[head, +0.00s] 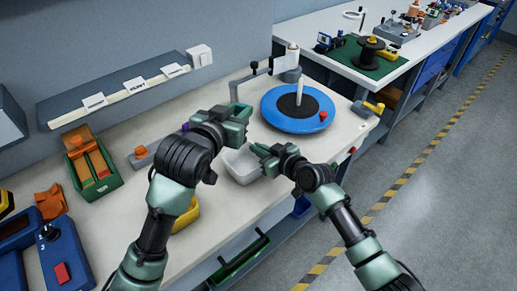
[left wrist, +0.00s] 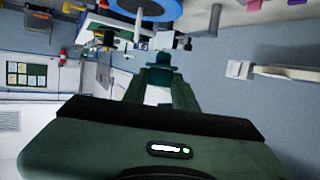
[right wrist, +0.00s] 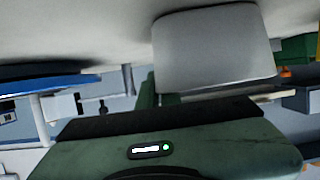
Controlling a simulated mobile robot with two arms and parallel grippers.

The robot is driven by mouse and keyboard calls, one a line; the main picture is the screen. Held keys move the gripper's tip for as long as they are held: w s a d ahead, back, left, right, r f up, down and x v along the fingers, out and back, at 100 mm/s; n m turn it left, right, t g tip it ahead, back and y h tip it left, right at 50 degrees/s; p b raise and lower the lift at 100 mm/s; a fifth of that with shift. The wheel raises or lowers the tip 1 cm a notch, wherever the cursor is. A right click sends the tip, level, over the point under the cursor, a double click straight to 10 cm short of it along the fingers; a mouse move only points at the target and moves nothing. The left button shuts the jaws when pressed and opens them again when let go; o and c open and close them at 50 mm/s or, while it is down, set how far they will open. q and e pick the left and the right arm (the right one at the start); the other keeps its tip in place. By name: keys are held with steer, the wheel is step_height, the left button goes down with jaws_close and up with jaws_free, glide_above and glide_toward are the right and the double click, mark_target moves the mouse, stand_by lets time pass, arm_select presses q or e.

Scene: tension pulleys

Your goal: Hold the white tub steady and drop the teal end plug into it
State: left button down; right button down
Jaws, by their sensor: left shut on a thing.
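The white tub (head: 241,166) stands on the workbench in the head view. It also fills the upper middle of the right wrist view (right wrist: 215,52). My right gripper (head: 263,154) is at the tub's right side, its fingers close to the wall. One finger shows beside the tub in the right wrist view, and whether the jaws grip the wall is hidden. My left gripper (head: 240,110) is raised above and behind the tub, shut on a small dark teal piece, seemingly the end plug (left wrist: 160,58). The plug is hard to tell from the green fingers.
A blue disc with a dark centre (head: 298,107) and upright post stands right behind the tub. A green bin (head: 92,170) with orange parts is at left. A yellow container (head: 187,215) sits near the front edge, left of the tub. A grey shelf (head: 120,88) runs along the wall.

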steer(key=shift+f, duration=0.2)
stand_by(0.4)
arm_select(q)
step_height(320, 180, down, 12)
steer(key=shift+r, duration=0.15)
stand_by(1.1)
steer(key=c, duration=1)
jaws_free()
steer(key=shift+c, duration=0.2)
steer(key=v, duration=1.2)
steer(key=shift+r, duration=0.1)
arm_select(e)
steer(key=c, duration=1.5)
jaws_free()
steer(key=shift+c, duration=0.2)
